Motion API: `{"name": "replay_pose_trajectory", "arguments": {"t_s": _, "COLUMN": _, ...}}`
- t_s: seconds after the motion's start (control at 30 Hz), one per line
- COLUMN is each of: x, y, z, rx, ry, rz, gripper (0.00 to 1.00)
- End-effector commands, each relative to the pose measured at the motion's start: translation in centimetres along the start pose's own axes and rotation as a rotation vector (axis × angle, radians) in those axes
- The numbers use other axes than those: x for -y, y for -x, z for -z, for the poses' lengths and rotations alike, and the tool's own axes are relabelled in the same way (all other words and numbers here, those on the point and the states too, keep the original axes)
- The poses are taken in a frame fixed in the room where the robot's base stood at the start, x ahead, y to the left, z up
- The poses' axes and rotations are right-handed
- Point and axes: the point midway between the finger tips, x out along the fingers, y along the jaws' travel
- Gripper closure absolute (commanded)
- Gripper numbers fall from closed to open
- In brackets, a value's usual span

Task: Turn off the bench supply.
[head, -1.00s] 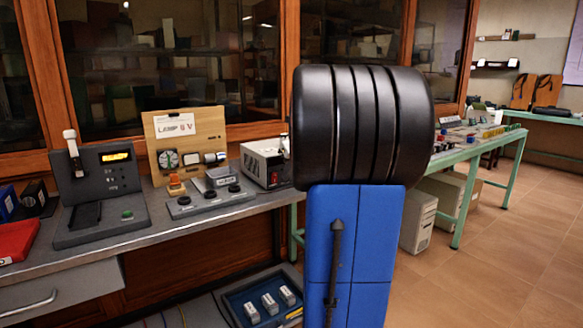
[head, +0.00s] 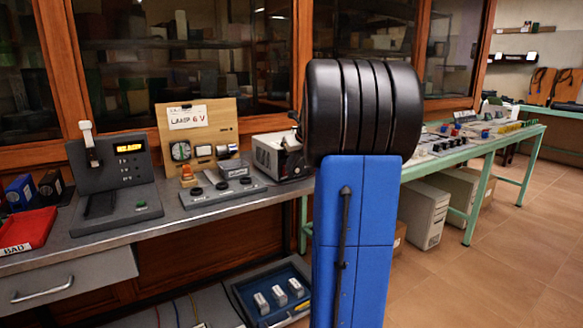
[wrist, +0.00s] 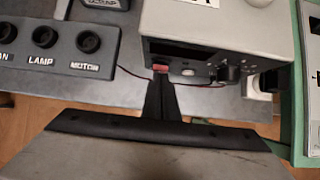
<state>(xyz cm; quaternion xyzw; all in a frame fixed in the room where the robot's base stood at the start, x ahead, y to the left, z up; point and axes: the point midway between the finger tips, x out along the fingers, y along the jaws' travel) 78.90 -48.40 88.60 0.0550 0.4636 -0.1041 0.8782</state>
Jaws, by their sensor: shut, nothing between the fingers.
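The bench supply is a light grey box (head: 268,151) on the grey bench, partly hidden behind my arm in the head view. In the wrist view its pale top (wrist: 195,22) and dark front panel show, with a red switch (wrist: 160,70) at the panel's left and dark knobs to the right. My gripper (wrist: 160,84) is shut and empty. Its tips are right in front of the red switch, overlapping its lower edge in the picture; I cannot tell whether they touch. The switch's position cannot be made out.
Left of the supply sits a control box with black knobs (head: 222,191), including LAMP and MOTOR, before a wooden lamp board (head: 199,115). A dark tester (head: 113,177) and a red BAD tray (head: 27,232) lie farther left. A thin cable (wrist: 205,86) runs below the supply's front.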

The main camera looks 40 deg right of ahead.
Motion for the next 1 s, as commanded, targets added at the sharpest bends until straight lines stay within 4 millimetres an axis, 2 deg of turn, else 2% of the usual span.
{"name": "replay_pose_trajectory", "arguments": {"t_s": 0.1, "x": 0.0, "y": 0.0, "z": -0.7, "rx": 0.001, "ry": 0.001, "rz": 0.0, "gripper": 1.0}}
{"name": "replay_pose_trajectory", "arguments": {"t_s": 1.0, "x": 0.0, "y": 1.4, "z": -1.5, "rx": 0.002, "ry": 0.0, "rz": 0.0, "gripper": 1.0}}
